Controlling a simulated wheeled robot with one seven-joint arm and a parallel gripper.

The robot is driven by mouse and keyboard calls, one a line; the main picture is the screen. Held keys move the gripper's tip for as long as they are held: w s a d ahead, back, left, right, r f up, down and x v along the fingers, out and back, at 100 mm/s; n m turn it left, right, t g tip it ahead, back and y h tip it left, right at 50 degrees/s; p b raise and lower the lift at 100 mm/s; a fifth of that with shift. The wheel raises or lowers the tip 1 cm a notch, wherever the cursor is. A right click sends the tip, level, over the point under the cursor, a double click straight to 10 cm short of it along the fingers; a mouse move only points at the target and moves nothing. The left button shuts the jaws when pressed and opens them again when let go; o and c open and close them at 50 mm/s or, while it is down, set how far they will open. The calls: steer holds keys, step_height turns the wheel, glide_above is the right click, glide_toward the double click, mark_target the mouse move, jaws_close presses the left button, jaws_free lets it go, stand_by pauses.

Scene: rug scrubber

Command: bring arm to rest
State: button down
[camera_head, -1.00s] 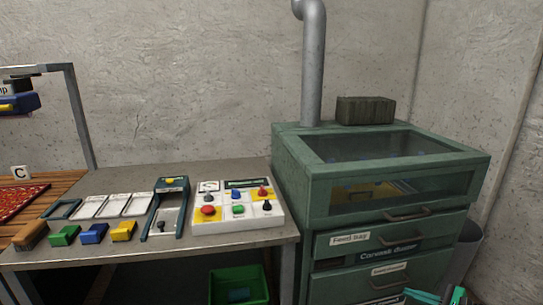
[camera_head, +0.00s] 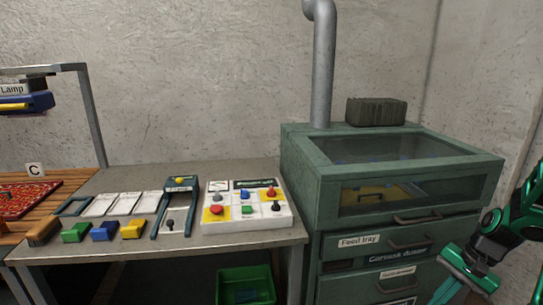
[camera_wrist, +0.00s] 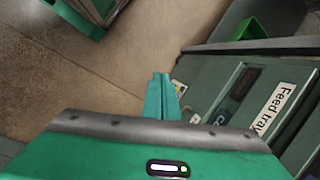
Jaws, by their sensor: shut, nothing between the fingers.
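My gripper (camera_head: 443,291) is at the lower right of the head view, in front of the green cabinet's lower drawers. In the wrist view my gripper (camera_wrist: 161,78) shows its two teal fingers together, with nothing between them. It points down past the cabinet front toward the floor. The green arm links show at the right edge of the head view. The fingertips appear apart from the cabinet (camera_head: 330,180), though the exact gap is hard to tell.
The cabinet has drawers with handles (camera_head: 415,217) and a "Feed tray" label (camera_wrist: 275,112). A grey table (camera_head: 130,253) with a button panel (camera_head: 247,224) and coloured blocks stands left. A green bin (camera_head: 245,285) is under it. Floor (camera_wrist: 90,60) is open in the wrist view.

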steer(key=s+a+r+n+g+h, duration=0.1)
steer(key=s+a+r+n+h, duration=0.2)
steer(key=s+r, duration=1.2)
steer(key=shift+s+a+n, duration=0.95)
steer(key=shift+a+n, duration=0.05)
steer(key=shift+a, duration=0.2)
